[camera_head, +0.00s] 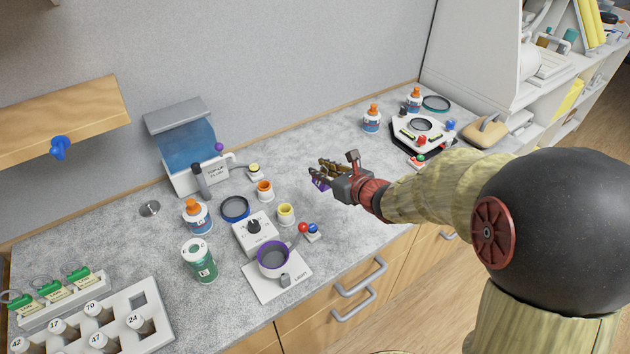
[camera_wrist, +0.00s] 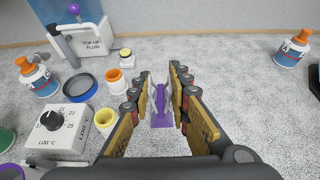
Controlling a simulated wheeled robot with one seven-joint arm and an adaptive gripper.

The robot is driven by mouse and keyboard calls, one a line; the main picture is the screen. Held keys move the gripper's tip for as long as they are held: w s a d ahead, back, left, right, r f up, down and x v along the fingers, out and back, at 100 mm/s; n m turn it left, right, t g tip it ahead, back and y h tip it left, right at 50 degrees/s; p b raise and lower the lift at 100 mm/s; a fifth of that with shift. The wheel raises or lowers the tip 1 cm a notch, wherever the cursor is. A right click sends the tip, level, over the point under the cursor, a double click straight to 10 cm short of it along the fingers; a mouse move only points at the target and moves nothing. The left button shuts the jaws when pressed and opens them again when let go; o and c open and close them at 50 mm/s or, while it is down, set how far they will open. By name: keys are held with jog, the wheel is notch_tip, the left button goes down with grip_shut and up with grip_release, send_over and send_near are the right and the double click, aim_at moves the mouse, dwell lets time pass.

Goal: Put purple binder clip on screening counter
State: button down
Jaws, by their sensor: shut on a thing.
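My gripper (camera_head: 322,176) is over the grey speckled counter (camera_head: 350,220), in its middle part. In the wrist view, my gripper (camera_wrist: 162,98) is shut on the purple binder clip (camera_wrist: 161,112), which sits between the two fingers. In the head view, only a small purple part of the clip (camera_head: 320,185) shows beneath the fingers. The clip looks close to the counter top, but I cannot tell whether it touches it. No label names the counter.
A blue-tank dispenser (camera_head: 190,155), an orange cup (camera_head: 265,190), a yellow cup (camera_head: 286,214) and a dial box (camera_head: 255,232) stand left of my gripper. Orange-capped bottles (camera_head: 371,118) and a white hexagonal device (camera_head: 420,133) stand at the right. Counter near my gripper is bare.

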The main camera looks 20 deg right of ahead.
jog(key=w+f+b, duration=0.1)
jog(key=w+f, duration=0.3)
jog(key=w, duration=0.1)
jog(key=w+d+f+b, duration=0.1)
jog(key=w+f, duration=0.1)
jog(key=f, duration=0.1)
jog(key=shift+w+d+f+b, duration=0.1)
jog(key=shift+w+b, duration=0.2)
jog(key=shift+w, duration=0.05)
jog(key=shift+w+f+b, duration=0.1)
jog(key=shift+f+b, duration=0.65)
jog(key=shift+f, duration=0.8)
jog(key=shift+f, duration=0.25)
jog(key=c, duration=1.7)
grip_release()
jog(key=shift+r, duration=0.1)
jog(key=shift+o, duration=0.2)
jog(key=shift+r, duration=0.1)
